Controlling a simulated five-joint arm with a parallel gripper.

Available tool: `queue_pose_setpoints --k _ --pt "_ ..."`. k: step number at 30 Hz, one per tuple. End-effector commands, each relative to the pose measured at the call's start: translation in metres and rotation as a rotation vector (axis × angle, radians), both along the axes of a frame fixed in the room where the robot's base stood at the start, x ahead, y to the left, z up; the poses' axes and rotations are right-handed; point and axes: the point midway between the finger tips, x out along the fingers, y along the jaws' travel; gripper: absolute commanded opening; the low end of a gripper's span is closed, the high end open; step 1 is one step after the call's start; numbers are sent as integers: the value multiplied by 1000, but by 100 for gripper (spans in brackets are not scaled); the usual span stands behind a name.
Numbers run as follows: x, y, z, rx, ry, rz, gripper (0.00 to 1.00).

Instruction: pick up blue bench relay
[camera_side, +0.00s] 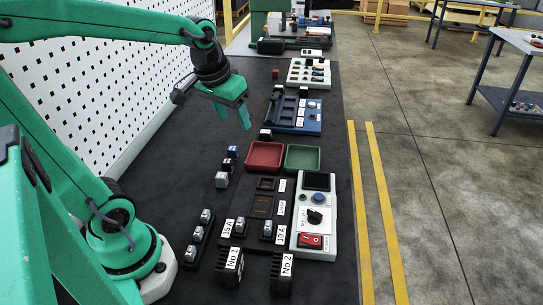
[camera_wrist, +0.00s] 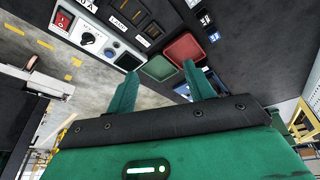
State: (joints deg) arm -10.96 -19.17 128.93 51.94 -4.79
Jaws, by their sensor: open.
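The blue bench relay (camera_side: 233,152) is a small upright block with a blue top, at the far end of a short row of relays left of the red tray, on the dark bench top. In the wrist view a small blue and white block (camera_wrist: 214,37) beside the red tray looks like it. My gripper (camera_side: 233,118) is open and empty, above the bench and behind the relay row, apart from it. In the wrist view its two fingers (camera_wrist: 158,80) point towards the trays, with nothing between them.
A red tray (camera_side: 264,166) and a green tray (camera_side: 302,169) stand right of the row. A white test panel (camera_side: 327,225) and a dark slotted board (camera_side: 238,205) are nearer. A blue tray (camera_side: 312,129) lies behind. A perforated wall (camera_side: 110,80) borders the left.

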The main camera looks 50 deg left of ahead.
Motion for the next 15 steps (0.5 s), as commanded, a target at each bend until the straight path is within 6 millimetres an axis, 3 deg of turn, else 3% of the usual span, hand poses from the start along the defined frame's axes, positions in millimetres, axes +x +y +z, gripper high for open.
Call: queue_pose_setpoints --k 15 --pt "58 77 -46 -58 143 238 53"
